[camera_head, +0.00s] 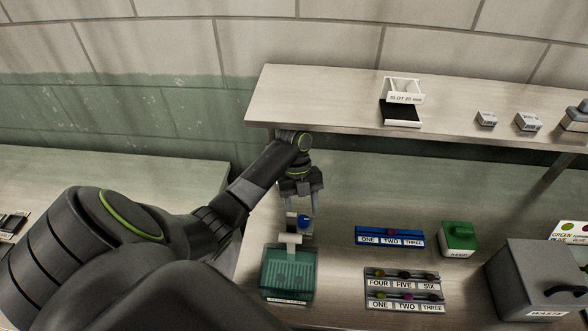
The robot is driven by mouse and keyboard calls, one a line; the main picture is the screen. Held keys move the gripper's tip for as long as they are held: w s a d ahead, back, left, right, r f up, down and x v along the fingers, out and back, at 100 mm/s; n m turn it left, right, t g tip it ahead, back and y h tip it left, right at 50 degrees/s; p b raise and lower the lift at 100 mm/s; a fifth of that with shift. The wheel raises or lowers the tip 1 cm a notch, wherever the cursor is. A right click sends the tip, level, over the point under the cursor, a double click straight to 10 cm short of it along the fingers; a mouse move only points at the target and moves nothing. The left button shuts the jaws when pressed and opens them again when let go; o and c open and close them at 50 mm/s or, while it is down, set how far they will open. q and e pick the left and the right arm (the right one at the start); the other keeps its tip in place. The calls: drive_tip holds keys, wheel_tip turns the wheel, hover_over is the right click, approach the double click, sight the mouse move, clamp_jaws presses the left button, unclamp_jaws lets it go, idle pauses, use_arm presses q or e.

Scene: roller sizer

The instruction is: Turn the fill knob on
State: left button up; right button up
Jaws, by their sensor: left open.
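A teal, see-through box-like machine (287,273) stands on the bench below the middle of the head view. A white piece rises at its back, and beside it is a small blue knob-like part (305,222); I cannot read any label or its on/off position. My left gripper (302,208) points down with its two fingers apart, just above and around the blue part. I cannot tell whether the fingers touch it. Nothing shows held between them. My right gripper is out of view.
A blue rack (390,240) and paler racks (404,290) with small coloured balls lie right of the machine. A green-lidded box (459,238) and a grey WASTE bin (540,278) stand further right. A raised shelf (320,100) behind holds a SLOT holder (403,92) and small boxes.

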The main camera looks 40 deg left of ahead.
use_arm(q)
drive_tip(key=w+a+b, duration=0.3)
drive_tip(key=w+a, duration=0.1)
drive_tip(key=a, duration=0.1)
drive_tip(key=w+a+b, duration=0.2)
drive_tip(key=a, duration=0.1)
drive_tip(key=shift+w+a+r+b, duration=0.15)
drive_tip(key=shift+a+r+b, duration=0.1)
drive_tip(key=shift+b, duration=0.1)
drive_tip(key=shift+w+a+r+b, duration=0.15)
drive_tip(key=shift+w+a+b, duration=0.25)
drive_tip(key=shift+w+a, duration=0.25)
drive_tip(key=shift+s, duration=0.2)
